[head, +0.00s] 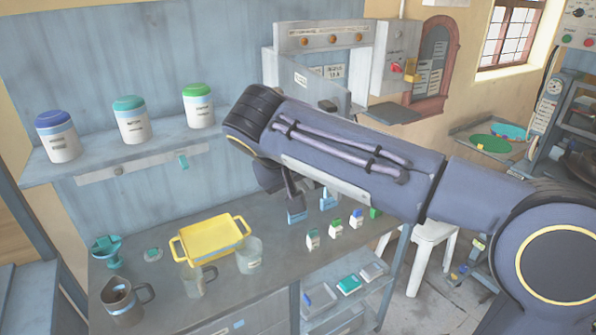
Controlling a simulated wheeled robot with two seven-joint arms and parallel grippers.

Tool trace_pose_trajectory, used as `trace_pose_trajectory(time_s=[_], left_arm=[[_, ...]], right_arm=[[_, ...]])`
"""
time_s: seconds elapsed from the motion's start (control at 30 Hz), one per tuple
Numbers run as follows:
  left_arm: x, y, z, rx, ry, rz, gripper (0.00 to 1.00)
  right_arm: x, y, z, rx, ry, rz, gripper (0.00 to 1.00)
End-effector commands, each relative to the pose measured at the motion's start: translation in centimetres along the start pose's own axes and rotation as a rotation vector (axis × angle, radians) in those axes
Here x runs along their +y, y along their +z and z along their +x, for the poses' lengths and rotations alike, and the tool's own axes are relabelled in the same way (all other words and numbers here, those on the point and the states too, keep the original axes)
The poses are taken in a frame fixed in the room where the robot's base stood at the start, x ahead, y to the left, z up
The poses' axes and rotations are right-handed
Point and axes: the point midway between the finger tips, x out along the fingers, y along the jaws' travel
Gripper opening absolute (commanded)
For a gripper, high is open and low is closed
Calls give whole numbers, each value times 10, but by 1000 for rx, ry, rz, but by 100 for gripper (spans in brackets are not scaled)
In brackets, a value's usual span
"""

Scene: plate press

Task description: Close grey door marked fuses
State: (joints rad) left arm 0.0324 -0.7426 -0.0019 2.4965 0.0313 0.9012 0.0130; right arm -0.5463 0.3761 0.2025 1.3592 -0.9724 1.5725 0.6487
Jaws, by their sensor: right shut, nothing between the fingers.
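A grey wall cabinet (395,55) hangs at the back, top centre. A grey panel that looks like its door (310,88) stands out at its left with a small white label, too small to read for certain. My right arm crosses the picture from the right, in front of the panel's lower part. My right gripper (292,196) hangs below the wrist over the bench, mostly hidden by the arm. It is shut and empty, below the panel and apart from it. My left gripper is not in view.
The bench (255,300) holds a yellow tray (210,238), glass beakers, a dark jug (122,300) and several small bottles. A shelf (130,155) with three lidded jars is at the left. A white stool (432,238) stands right of the bench.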

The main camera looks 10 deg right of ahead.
Motion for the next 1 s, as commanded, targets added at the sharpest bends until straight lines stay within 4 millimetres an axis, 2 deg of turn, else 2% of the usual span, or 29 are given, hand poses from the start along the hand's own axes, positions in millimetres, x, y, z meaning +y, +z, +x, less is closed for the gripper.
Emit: trace_pose_trajectory(time_s=[0.03, 0.13, 0.3, 0.5, 1.0], left_arm=[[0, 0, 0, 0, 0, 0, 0], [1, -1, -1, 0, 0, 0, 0], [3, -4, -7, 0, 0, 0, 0], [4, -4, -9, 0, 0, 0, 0], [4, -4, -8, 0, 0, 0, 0]], right_arm=[[1, 1, 12, -5, 3, 0, 0], [1, 1, 32, -4, 1, 1, 0], [25, 0, 41, -2, -1, 4, 0], [35, 0, 47, 0, -2, 1, 0], [39, 1, 49, 7, -9, -11, 0]])
